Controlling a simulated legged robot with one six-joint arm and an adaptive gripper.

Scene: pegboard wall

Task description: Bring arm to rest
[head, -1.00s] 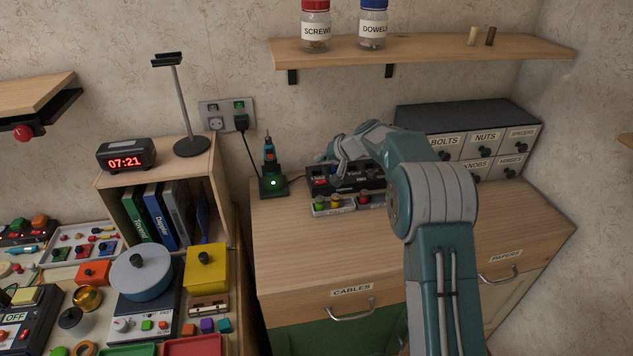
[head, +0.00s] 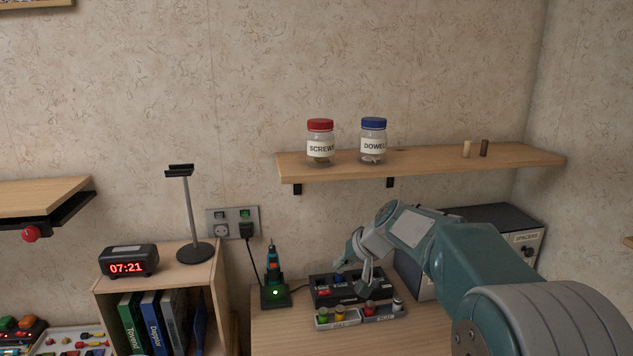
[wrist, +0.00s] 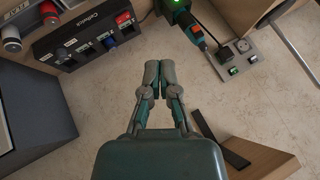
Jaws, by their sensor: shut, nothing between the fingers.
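My gripper (head: 358,272) is at the end of my arm, which reaches in from the lower right in the head view. Bare wall shows behind the fingertips there.
Above, a wall shelf (head: 430,164) holds jars. A clock (head: 128,262) and a stand (head: 190,215) are left.

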